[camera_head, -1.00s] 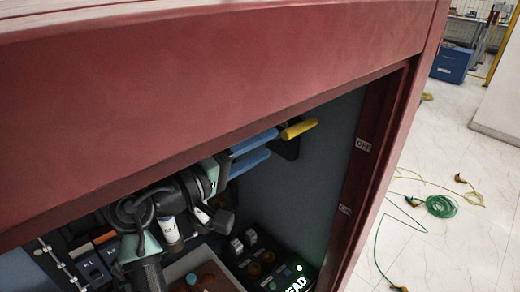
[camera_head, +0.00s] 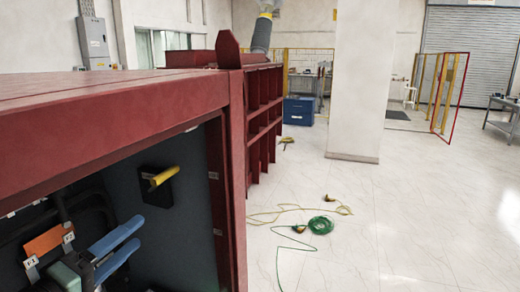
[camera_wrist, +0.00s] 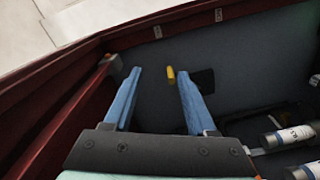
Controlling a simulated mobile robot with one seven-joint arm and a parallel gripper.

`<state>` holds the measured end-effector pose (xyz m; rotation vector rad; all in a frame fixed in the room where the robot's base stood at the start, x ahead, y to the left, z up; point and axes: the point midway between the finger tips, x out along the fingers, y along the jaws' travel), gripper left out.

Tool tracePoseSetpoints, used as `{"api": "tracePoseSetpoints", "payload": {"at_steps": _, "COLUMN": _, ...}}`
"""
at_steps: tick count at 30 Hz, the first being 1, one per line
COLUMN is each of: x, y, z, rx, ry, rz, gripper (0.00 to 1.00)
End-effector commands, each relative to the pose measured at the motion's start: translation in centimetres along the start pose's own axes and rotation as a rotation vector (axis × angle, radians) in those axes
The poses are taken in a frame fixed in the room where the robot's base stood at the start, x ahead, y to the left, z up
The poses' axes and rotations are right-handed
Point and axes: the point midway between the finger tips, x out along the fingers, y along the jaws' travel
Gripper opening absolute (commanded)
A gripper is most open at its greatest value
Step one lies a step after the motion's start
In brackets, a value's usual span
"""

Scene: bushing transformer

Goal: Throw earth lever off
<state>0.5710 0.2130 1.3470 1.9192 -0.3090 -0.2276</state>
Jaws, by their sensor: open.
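The earth lever looks to be the yellow handle (camera_head: 163,176) on a dark mount on the cabinet's inner wall. In the head view it juts right and slightly up. In the wrist view the yellow handle (camera_wrist: 171,76) shows between my two blue fingers, nearer the right one. My gripper (camera_head: 137,232) is open and empty, inside the cabinet, below and left of the lever in the head view. My gripper's fingers (camera_wrist: 160,73) point towards the lever. I cannot tell the exact gap in depth.
The red cabinet frame (camera_head: 236,190) borders the opening, with an upper label (camera_head: 213,175) and a lower label (camera_head: 217,232), too small to read now. An orange block (camera_head: 48,240) is at lower left. Green cable (camera_head: 321,225) lies on the open floor outside.

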Motion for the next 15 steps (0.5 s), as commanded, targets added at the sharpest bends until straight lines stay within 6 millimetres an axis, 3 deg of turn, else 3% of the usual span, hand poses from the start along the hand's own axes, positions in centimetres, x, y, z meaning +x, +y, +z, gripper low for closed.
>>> {"api": "tracePoseSetpoints", "payload": {"at_steps": 1, "x": 1.3, "y": 1.8, "z": 0.8, "rx": 0.079, "ry": 0.01, "rz": -0.005, "gripper": 0.57}}
{"api": "tracePoseSetpoints", "payload": {"at_steps": 5, "x": 3.2, "y": 5.1, "z": 1.5, "rx": 0.27, "ry": 0.081, "rz": -0.032, "gripper": 0.57}}
{"api": "tracePoseSetpoints", "payload": {"at_steps": 8, "x": 4.3, "y": 8.7, "z": 2.4, "rx": 0.435, "ry": 0.152, "rz": -0.034, "gripper": 0.57}}
{"api": "tracePoseSetpoints", "payload": {"at_steps": 11, "x": 4.7, "y": 13.6, "z": 3.6, "rx": 0.622, "ry": 0.252, "rz": -0.013, "gripper": 0.57}}
{"api": "tracePoseSetpoints", "payload": {"at_steps": 15, "x": 3.3, "y": 22.5, "z": 6.3, "rx": 0.899, "ry": 0.45, "rz": 0.06, "gripper": 0.57}}
